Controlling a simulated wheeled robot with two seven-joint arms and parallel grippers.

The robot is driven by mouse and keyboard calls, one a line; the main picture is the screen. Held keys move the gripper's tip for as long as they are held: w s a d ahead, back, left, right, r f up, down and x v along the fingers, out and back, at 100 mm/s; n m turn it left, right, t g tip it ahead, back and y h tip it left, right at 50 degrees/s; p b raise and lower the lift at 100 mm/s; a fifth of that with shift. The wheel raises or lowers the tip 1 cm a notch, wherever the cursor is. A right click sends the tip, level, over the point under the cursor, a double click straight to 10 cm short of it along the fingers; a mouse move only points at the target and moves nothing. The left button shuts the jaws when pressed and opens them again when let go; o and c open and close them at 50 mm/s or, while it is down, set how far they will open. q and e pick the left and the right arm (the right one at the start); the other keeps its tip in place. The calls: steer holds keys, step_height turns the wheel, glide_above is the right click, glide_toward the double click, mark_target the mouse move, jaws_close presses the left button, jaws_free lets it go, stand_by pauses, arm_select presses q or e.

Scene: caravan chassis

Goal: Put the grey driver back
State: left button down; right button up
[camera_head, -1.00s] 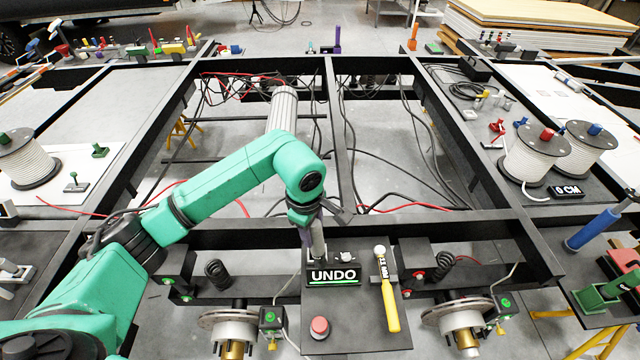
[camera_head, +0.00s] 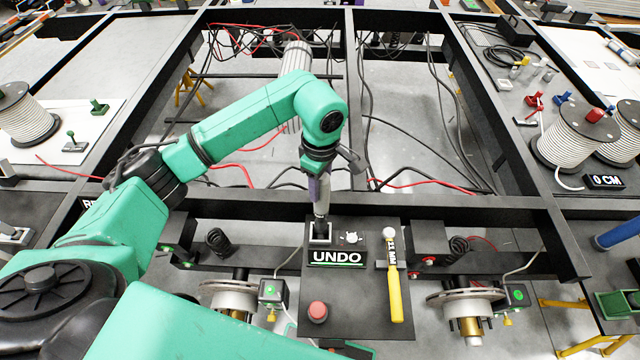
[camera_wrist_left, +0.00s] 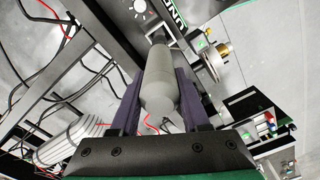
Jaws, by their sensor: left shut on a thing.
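The grey driver (camera_wrist_left: 160,75) is upright between the two purple fingers of my left gripper (camera_wrist_left: 158,100), which is shut on it. In the head view my left gripper (camera_head: 319,188) points down, with the grey driver (camera_head: 321,208) showing below the fingers. The driver's lower end is at a small square black holder (camera_head: 320,236) at the back left of the dark panel, by the UNDO sign. I cannot tell how deep the end sits in it. My right gripper is not in view.
The dark panel (camera_head: 355,280) also carries the UNDO sign (camera_head: 336,258), a yellow-handled hammer (camera_head: 394,285) and a red button (camera_head: 317,311). A black chassis beam (camera_head: 440,208) runs just behind. Cables hang in the open frame beyond.

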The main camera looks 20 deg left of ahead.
mark_target(320, 209)
arm_select(q)
step_height(320, 209, down, 8)
steer(key=b, duration=0.7)
steer(key=shift+s+f, duration=0.1)
steer(key=shift+s, duration=0.05)
steer(key=shift+f+b, duration=0.75)
steer(key=shift+b, duration=0.1)
steer(key=shift+c, duration=1.5)
jaws_free()
steer(key=shift+s, duration=0.1)
steer(key=shift+r, duration=0.1)
step_height(320, 209, up, 8)
steer(key=shift+r+b, duration=0.1)
steer(key=shift+b, duration=1)
step_height(320, 209, up, 6)
steer(key=shift+r, duration=0.2)
